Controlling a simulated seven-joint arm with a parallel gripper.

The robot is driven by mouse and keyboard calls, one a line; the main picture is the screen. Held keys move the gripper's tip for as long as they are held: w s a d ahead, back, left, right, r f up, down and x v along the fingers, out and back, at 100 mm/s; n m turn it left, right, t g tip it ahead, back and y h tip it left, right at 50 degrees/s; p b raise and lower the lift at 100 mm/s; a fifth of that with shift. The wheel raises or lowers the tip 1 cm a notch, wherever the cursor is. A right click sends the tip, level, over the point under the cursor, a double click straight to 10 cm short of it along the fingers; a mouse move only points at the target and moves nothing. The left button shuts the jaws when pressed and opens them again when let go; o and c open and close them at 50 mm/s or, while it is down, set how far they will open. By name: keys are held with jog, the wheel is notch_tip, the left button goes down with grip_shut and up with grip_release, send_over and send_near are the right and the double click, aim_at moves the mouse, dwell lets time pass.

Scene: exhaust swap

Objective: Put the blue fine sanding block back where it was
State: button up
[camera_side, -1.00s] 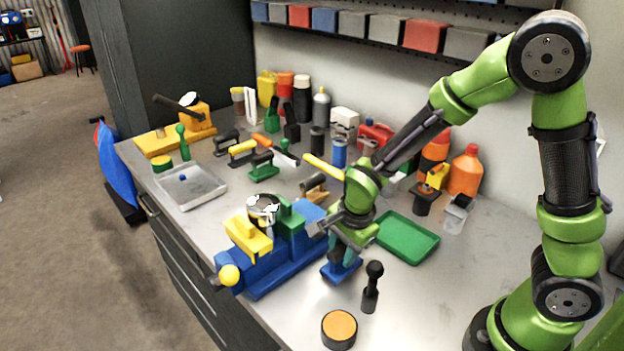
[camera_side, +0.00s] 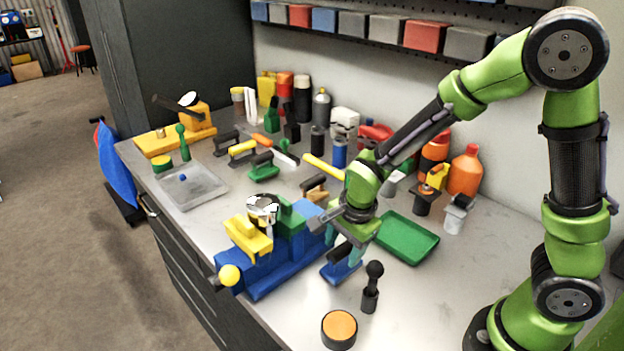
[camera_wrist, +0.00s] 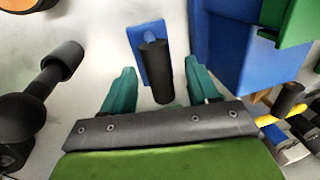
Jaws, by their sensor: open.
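The blue sanding block (camera_side: 343,271) lies flat on the bench just right of the blue vise (camera_side: 285,265), with its black handle upward. It also shows in the wrist view (camera_wrist: 148,38), its black handle (camera_wrist: 157,72) pointing toward the camera. My gripper (camera_side: 344,250) is over the block with its teal fingers apart. In the wrist view my gripper (camera_wrist: 160,68) is open, one finger on each side of the handle, with visible gaps between. How far the fingertips are above the bench is hard to tell.
A black-knobbed tool (camera_side: 371,288) and a round orange-topped tin (camera_side: 339,329) stand in front. A green tray (camera_side: 407,238) lies behind right. A tan block (camera_side: 314,189), green block (camera_side: 264,168) and yellow-handled block (camera_side: 242,151) stand in a row behind the vise.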

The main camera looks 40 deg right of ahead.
aim_at(350, 271)
jog(key=s+d+r+n+t, duration=0.1)
jog(key=s+r+n, duration=0.2)
jog(key=r, duration=0.3)
jog(key=s+d+r+n+t+y, duration=0.1)
jog(key=s+r+n+t, duration=0.1)
jog(key=s+r+n, duration=0.2)
jog(key=s+d+r+n+t+y, duration=0.1)
jog(key=s+r+n+t, duration=0.1)
jog(key=s+r+n, duration=0.2)
jog(key=shift+s+r+n, duration=0.2)
jog(key=shift+r+n, duration=1.3)
jog(key=shift+r, duration=1.3)
